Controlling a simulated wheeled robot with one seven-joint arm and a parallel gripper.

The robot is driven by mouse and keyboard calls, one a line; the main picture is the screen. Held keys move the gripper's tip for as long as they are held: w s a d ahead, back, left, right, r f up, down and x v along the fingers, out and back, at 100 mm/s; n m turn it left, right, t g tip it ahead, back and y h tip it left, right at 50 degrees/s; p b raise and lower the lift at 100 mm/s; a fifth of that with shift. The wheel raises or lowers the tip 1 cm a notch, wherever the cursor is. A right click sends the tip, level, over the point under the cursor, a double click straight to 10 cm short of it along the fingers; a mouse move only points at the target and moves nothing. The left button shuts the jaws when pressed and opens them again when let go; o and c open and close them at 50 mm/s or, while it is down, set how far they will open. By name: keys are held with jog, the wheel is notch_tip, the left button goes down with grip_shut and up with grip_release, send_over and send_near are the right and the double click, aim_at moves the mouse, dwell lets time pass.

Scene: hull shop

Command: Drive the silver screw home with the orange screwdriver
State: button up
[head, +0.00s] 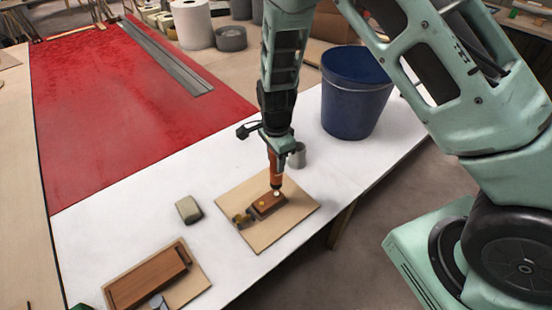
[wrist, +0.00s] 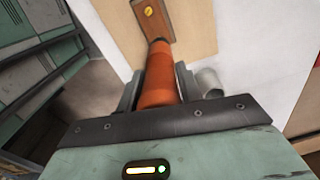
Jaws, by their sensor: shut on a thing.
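My gripper (head: 277,146) points down and is shut on the orange screwdriver (head: 276,170). In the wrist view the screwdriver's orange handle (wrist: 160,75) sits between the two dark fingers and points at a brown wooden block (wrist: 157,24). In the head view the block (head: 268,206) lies on a light wooden board (head: 250,235). The screwdriver's lower end is at the block's right end, over a small pale spot (head: 276,192) that may be the silver screw. I cannot tell whether they touch. A brass-coloured screw head (head: 262,203) shows on the block, also in the wrist view (wrist: 148,11).
A grey cylinder (head: 298,156) stands just behind the board. A blue bucket (head: 355,95) stands at the back right. A beige block (head: 189,209) lies left of the board. A larger brown wooden piece (head: 147,281) lies front left. White table is clear between.

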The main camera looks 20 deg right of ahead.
jog(key=shift+r+p, duration=1.95)
jog(key=shift+r, duration=0.6)
